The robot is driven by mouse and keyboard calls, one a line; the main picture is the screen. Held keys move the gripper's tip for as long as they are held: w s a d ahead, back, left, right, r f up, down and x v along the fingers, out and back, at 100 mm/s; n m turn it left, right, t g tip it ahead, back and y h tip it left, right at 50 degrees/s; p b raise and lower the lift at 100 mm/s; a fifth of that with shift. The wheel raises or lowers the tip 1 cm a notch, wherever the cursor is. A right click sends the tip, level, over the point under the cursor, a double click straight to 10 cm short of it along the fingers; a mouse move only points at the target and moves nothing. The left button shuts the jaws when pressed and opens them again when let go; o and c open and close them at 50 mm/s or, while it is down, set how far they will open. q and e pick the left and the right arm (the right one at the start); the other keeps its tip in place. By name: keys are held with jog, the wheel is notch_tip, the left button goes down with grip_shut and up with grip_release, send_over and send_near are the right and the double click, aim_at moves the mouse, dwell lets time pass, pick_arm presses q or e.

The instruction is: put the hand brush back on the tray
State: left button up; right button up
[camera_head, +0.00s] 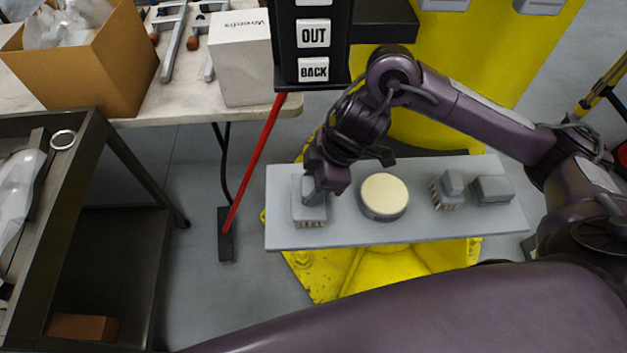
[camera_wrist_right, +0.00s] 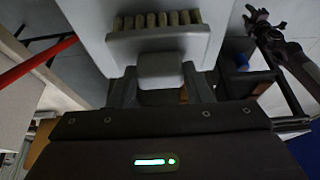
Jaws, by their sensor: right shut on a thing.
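The hand brush (camera_head: 309,214) is a grey block with pale bristles and a grey knob-like handle. My right gripper (camera_head: 318,190) is shut on its handle from above, over the left end of the grey tray (camera_head: 343,234). In the right wrist view the brush (camera_wrist_right: 160,42) shows its row of bristles, with the handle (camera_wrist_right: 160,71) between the fingers. The brush is at or very near the tray surface; I cannot tell whether it touches.
On the tray are a round cream-topped pad (camera_head: 384,196), a second bristled brush (camera_head: 446,192) and a grey block (camera_head: 492,190). A black sign column (camera_head: 312,45) stands behind. A red-handled broom (camera_head: 255,165) stands left, beside a dark cart (camera_head: 95,130). A cardboard box (camera_head: 110,65) sits on a table.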

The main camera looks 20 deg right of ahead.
jog(key=o, duration=0.5)
jog(key=shift+f, duration=0.15)
jog(key=o, duration=0.5)
jog(key=shift+c, duration=0.2)
jog(key=shift+r, duration=0.25)
jog(key=p+v, duration=0.3)
jog(key=v, duration=0.8)
jog(key=shift+d+r, duration=0.25)
jog(key=shift+r, duration=0.1)
jog(key=shift+s, duration=0.2)
